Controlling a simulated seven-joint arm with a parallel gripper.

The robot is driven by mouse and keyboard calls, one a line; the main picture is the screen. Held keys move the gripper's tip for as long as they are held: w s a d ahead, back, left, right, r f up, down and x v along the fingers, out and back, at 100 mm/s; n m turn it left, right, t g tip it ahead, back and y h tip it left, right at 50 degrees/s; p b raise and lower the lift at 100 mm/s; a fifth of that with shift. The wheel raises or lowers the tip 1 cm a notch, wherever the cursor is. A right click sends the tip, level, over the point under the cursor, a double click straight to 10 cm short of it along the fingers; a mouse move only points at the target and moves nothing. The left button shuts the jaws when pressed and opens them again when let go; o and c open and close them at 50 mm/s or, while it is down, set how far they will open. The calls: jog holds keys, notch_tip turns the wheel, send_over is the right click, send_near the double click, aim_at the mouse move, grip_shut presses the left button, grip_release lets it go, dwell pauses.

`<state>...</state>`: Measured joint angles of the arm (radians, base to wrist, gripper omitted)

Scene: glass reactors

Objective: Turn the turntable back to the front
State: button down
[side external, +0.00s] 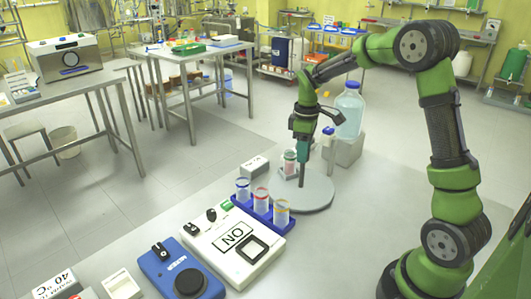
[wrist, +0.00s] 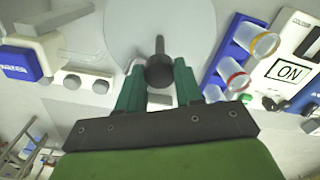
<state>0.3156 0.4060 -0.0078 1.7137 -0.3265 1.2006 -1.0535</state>
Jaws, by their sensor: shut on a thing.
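The turntable (side external: 318,192) is a flat light grey disc on the bench, and its bare face also shows in the wrist view (wrist: 125,22). A dark upright handle (side external: 302,178) stands on it; its round end (wrist: 160,72) sits between my fingers. My gripper (side external: 302,157), pointing down with green fingers (wrist: 158,78), is shut on this handle. A small pale jar with a pinkish band (side external: 289,163) stands at the disc's far left side, beside my gripper. The handle's upper end is hidden by my fingers in the side view.
A blue rack (side external: 266,212) with capped tubes stands just left of the turntable, near a white ON box (side external: 232,243) and a blue mixer (side external: 180,272).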

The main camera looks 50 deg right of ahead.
jog(key=shift+r+n, duration=0.1)
jog(key=shift+n, duration=2.2)
jog(key=c, duration=0.7)
grip_release()
jog(key=shift+c, duration=0.2)
notch_tip(320, 180, up, 17)
